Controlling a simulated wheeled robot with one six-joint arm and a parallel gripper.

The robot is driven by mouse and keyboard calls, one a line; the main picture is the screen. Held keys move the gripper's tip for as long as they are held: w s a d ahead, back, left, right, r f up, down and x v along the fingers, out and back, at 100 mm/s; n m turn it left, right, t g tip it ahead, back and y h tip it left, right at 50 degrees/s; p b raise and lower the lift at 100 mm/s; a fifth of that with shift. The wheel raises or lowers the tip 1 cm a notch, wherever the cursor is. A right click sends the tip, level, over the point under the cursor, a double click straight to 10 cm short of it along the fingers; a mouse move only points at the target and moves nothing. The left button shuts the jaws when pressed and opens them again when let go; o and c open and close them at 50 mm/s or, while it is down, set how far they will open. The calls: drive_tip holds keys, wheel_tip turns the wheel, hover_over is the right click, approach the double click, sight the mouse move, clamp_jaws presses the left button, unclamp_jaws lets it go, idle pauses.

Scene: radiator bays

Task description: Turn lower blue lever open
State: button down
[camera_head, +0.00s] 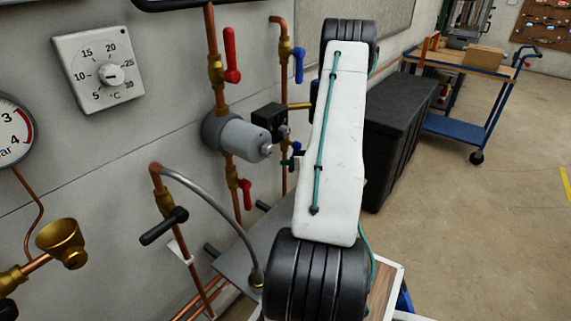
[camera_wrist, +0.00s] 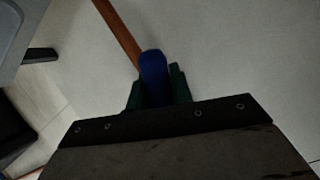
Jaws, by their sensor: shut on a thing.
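The lower blue lever (camera_wrist: 153,72) stands between the green finger pads of my gripper (camera_wrist: 155,92) in the wrist view. The pads close on its two sides, and its lower end is hidden between them. A copper pipe (camera_wrist: 120,35) runs up and left from behind the lever. In the head view my arm covers most of this valve and my gripper. Only a small blue bit (camera_head: 296,147) shows at the arm's left edge, below the black box. The lever's exact angle to its pipe is hard to tell.
The upper blue lever (camera_head: 299,65) hangs beside its pipe above. A red lever (camera_head: 231,55), a grey cylinder (camera_head: 236,137) and a lower red lever (camera_head: 246,193) are on the pipe to the left. A black cabinet (camera_head: 393,130) stands to the right, with open floor beyond.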

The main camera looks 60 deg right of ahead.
drive_tip(key=shift+s, duration=0.1)
drive_tip(key=c, duration=1.3)
unclamp_jaws()
drive_tip(key=shift+o, duration=0.2)
drive_tip(key=d+v, duration=0.1)
drive_tip(key=v, duration=0.6)
drive_tip(key=shift+s+a+r, duration=0.15)
drive_tip(key=shift+s+a, duration=0.2)
drive_tip(key=shift+a, duration=0.15)
